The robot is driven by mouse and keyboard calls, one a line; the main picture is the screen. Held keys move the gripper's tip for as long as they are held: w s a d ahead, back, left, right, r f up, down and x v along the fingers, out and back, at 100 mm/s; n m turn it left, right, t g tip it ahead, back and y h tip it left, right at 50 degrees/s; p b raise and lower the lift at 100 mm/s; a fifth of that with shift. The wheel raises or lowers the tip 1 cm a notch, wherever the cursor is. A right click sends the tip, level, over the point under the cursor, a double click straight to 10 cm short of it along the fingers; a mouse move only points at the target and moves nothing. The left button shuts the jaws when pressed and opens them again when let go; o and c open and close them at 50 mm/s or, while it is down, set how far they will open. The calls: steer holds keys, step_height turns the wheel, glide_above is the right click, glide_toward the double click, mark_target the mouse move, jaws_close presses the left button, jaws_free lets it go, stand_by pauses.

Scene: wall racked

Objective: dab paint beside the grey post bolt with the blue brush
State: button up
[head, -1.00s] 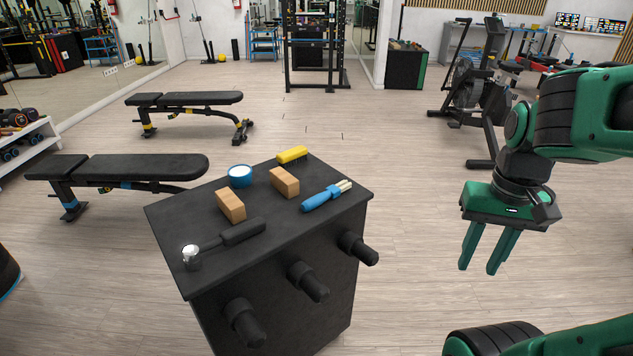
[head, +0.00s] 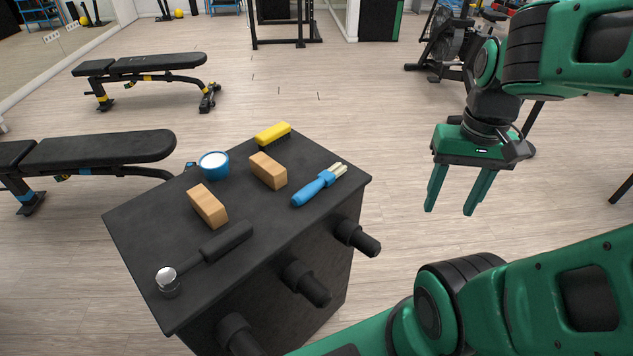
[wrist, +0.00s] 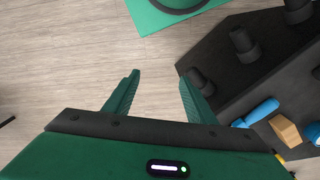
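The blue brush (head: 318,187) lies on the right part of the black block's top (head: 270,225), its pale bristles pointing away to the upper right. Its blue handle also shows in the wrist view (wrist: 256,113). A blue bowl of white paint (head: 214,165) stands at the block's back left. My gripper (head: 450,209) is open and empty, pointing down to the right of the block, over the floor. Its two spread fingers show in the wrist view (wrist: 159,85) with nothing between them. I cannot pick out a grey post bolt in these frames.
Two benches (head: 95,149) (head: 145,66) stand left.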

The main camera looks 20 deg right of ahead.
steer(key=n, duration=0.1)
step_height(320, 180, up, 2)
steer(key=r+n, duration=0.1)
steer(key=n, duration=2.7)
glide_above(319, 179)
step_height(319, 179, down, 10)
steer(key=shift+f, duration=0.25)
steer(key=shift+c, duration=0.3)
steer(key=c, duration=1.1)
